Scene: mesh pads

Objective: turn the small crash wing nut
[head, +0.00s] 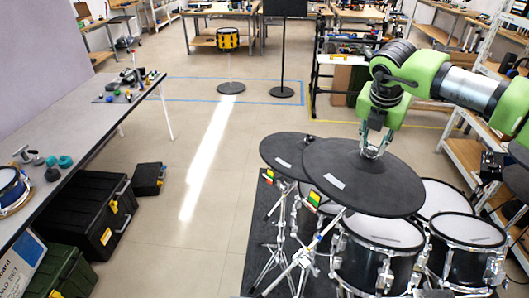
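Two dark round cymbal pads stand on chrome stands above the drum kit. The front pad (350,190) is the larger in the picture. It overlaps the other pad (279,150), behind it to the left, which has a small dark fitting (308,138) near its right edge. I cannot tell for sure which pad is the small crash. My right gripper (374,155) comes in from the right and points down at the upper middle of the front pad. Its metal fingers are at or just above the surface. A wing nut between them cannot be made out. My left gripper is out of view.
Several drums (380,232) with pale heads stand below the pads. Another dark pad (516,171) is at the right edge. A grey table (70,130) and a black case (88,215) are at left. Open floor (205,190) lies between table and kit.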

